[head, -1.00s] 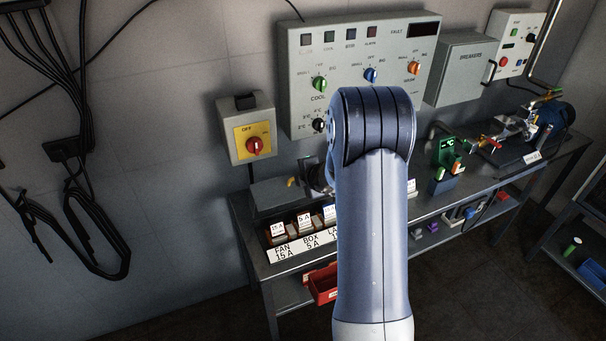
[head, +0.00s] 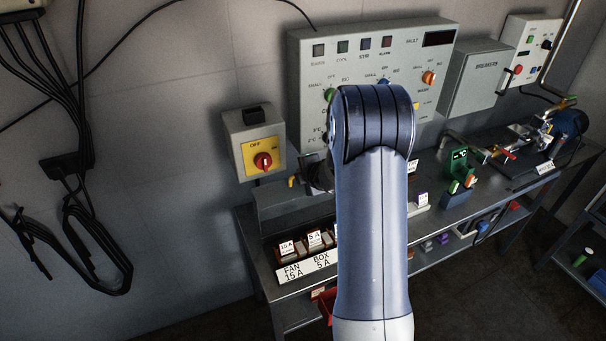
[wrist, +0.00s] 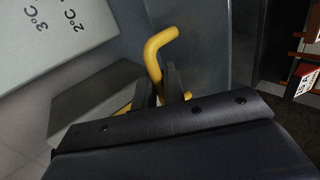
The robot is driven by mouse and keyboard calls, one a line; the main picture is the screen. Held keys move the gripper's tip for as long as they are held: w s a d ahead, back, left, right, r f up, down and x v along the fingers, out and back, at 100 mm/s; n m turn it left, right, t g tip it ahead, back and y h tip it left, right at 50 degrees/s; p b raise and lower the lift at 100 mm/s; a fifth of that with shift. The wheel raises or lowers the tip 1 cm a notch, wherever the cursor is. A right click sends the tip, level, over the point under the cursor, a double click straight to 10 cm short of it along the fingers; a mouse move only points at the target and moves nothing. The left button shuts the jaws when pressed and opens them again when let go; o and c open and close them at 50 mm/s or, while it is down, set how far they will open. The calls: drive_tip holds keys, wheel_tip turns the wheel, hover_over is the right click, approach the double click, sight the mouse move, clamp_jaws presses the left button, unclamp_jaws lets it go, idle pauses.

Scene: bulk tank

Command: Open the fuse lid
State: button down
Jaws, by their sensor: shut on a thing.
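The fuse box (head: 272,205) is a low grey box at the back left of the bench, below the yellow switch plate. Its lid carries a bent yellow handle (head: 291,182); in the wrist view the handle (wrist: 158,48) rises from between my fingers. My gripper (wrist: 166,84) is shut on this handle, with the bent end sticking out above the fingertips. In the head view my arm hides the fingers and the right part of the box. A grey part of the box (wrist: 95,98) shows left of the fingers. I cannot tell how far the lid is raised.
A switch box with a red knob (head: 263,161) is on the wall above left. The control panel (head: 305,80) is behind my arm, and the breakers cabinet (head: 482,75) is to its right. Labelled fuses (head: 314,238) stand in front on the bench (head: 262,272).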

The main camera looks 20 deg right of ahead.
drive_tip(key=c, duration=1.9)
unclamp_jaws()
drive_tip(key=shift+r, duration=0.1)
drive_tip(key=p+v, duration=0.1)
drive_tip(key=v, duration=0.9)
drive_tip(key=shift+s+r, duration=0.1)
drive_tip(key=shift+s, duration=0.25)
drive_tip(key=b+x, duration=0.1)
drive_tip(key=x, duration=1)
drive_tip(key=shift+r, duration=0.1)
drive_tip(key=shift+r, duration=0.1)
